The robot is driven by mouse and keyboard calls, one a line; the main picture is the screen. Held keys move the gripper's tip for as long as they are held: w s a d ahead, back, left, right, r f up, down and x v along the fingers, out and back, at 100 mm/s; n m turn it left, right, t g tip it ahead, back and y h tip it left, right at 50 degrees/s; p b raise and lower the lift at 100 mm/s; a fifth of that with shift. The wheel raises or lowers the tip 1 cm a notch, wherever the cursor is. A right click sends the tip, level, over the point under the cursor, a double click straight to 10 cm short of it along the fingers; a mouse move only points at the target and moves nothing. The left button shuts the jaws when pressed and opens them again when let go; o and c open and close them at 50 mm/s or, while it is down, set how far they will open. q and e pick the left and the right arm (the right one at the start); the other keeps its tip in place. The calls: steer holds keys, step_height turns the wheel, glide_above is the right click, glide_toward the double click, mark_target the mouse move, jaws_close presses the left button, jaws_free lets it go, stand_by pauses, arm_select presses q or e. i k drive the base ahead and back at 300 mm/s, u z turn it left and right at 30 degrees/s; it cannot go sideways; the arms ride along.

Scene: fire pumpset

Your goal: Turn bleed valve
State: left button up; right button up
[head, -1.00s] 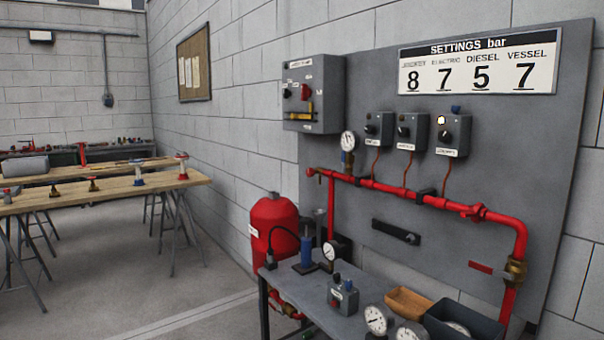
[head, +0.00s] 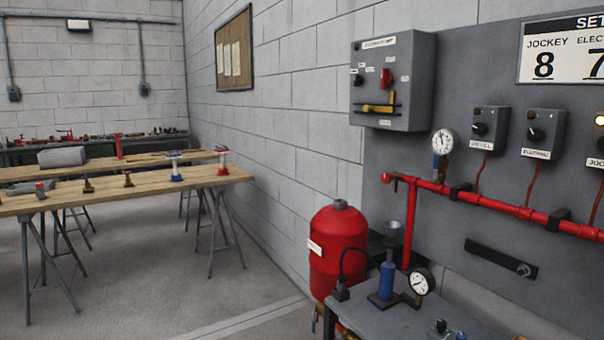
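No part is clearly marked as the bleed valve, and I cannot tell which fitting it is. A red pipe (head: 480,200) runs along the grey panel, with a small red fitting (head: 386,178) at its left end. Neither of my grippers shows in the head view.
A grey bench (head: 375,318) with a blue hand pump (head: 387,280) and a gauge (head: 422,281) stands right of the vessel. A control box (head: 393,80) hangs above. Wooden trestle tables (head: 110,194) holding valves stand left. The floor (head: 180,295) between is clear.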

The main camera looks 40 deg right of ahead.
mark_target(386, 177)
steer(key=i, duration=1.1)
steer(key=z, duration=0.4)
